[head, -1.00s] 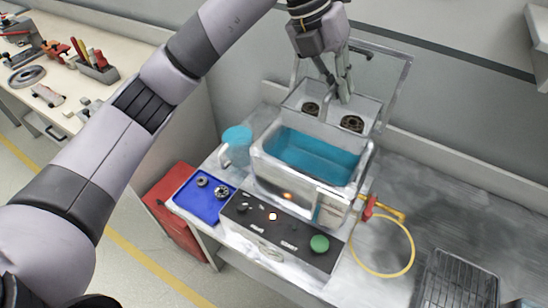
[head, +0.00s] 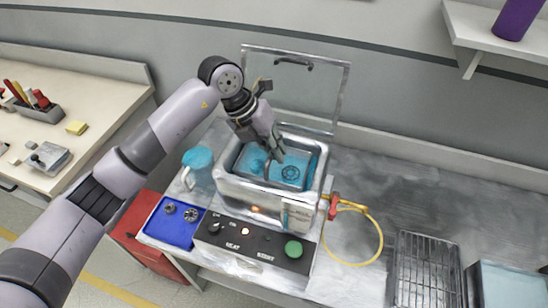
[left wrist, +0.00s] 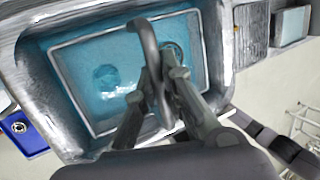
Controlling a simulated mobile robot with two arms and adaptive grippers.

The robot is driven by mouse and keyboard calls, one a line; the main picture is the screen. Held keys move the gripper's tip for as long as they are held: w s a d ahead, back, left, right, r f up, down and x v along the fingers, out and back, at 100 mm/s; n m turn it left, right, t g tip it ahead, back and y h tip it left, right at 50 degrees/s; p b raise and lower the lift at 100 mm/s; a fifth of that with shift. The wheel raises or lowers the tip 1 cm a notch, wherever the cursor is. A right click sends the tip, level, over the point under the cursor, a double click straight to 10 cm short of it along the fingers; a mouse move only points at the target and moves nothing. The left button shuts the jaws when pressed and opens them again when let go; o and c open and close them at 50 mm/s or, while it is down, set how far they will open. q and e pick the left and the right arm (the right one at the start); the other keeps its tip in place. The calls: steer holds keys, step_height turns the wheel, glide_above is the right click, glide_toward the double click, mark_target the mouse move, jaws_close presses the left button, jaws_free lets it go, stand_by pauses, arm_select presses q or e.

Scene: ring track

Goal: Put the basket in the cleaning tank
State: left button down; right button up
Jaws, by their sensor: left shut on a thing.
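The cleaning tank (head: 250,192) is a metal box of blue liquid on the bench, also seen in the left wrist view (left wrist: 32,88). The basket (left wrist: 72,92) lies inside the tank walls, its rim framing blue liquid; two round parts show faintly in it. In the head view one dark ring-shaped part (head: 290,171) shows through the liquid. My left gripper (head: 272,166) reaches down into the tank. In the left wrist view its fingers (left wrist: 160,88) are shut on the basket's arched handle (left wrist: 146,45). My right gripper is not in view.
The tank's lid (head: 335,95) stands open behind it. A control panel (head: 255,246) with a green button (head: 293,249) is in front. A blue tray (head: 172,228) and blue jug (head: 198,170) stand left. A yellow hose (head: 381,240) and wire rack (head: 428,270) lie right.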

mark_target(274, 173)
arm_select(q)
step_height(274, 173, down, 4)
steer(key=shift+r+p, duration=0.15)
steer(key=shift+p, duration=0.4)
steer(key=shift+f, duration=0.35)
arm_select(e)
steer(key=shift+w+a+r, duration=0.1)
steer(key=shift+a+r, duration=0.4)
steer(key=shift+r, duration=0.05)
arm_select(q)
steer(key=c, duration=2.2)
jaws_free()
steer(key=shift+f, duration=0.2)
steer(key=o, duration=0.5)
steer(key=shift+r, duration=0.1)
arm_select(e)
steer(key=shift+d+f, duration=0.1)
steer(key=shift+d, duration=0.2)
